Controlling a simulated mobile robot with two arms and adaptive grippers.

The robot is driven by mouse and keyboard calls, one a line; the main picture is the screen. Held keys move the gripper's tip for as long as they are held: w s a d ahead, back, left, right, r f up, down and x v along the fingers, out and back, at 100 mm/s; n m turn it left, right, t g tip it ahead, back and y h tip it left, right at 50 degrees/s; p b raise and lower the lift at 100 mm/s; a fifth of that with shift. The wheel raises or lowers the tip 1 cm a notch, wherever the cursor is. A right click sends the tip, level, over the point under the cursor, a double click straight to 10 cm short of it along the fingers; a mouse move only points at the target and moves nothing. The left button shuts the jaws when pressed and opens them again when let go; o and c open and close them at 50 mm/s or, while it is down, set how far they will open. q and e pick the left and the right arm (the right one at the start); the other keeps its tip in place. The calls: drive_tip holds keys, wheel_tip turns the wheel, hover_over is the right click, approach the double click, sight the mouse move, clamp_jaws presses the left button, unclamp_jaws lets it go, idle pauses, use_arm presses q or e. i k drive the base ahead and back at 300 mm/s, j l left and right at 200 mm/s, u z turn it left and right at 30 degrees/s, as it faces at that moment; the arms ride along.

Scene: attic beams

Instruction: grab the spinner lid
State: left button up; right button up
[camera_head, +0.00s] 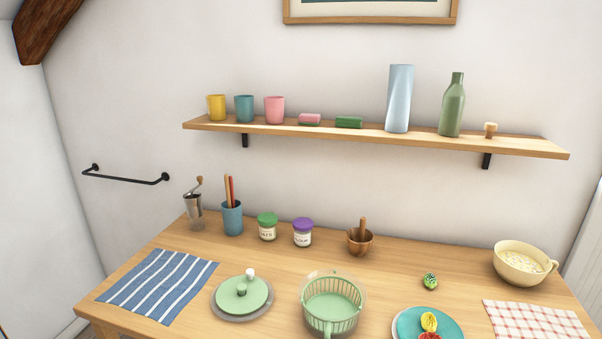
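The spinner lid (258,299) is a pale green disc with a green knob and a white knob standing up from its top. It lies flat on a grey round base or rim on the table, left of the middle. The salad spinner (333,313) stands to its right, a green slatted basket inside a clear bowl, open at the top. Neither of my grippers shows in the head view.
A blue striped cloth (159,285) lies left of the lid. Behind stand a grinder, a blue utensil cup (232,219), two jars and a mortar (360,243). A teal plate (408,321) and a cream bowl (520,265) are right. A wall shelf (375,138) hangs above.

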sight(241, 288)
drive_tip(key=j+z, duration=0.15)
drive_tip(key=z, duration=0.5)
drive_tip(key=j+z, duration=0.4)
drive_tip(key=j, duration=0.35)
drive_tip(key=j+z, duration=0.45)
drive_tip(key=j, duration=0.35)
drive_tip(key=k+l, duration=0.05)
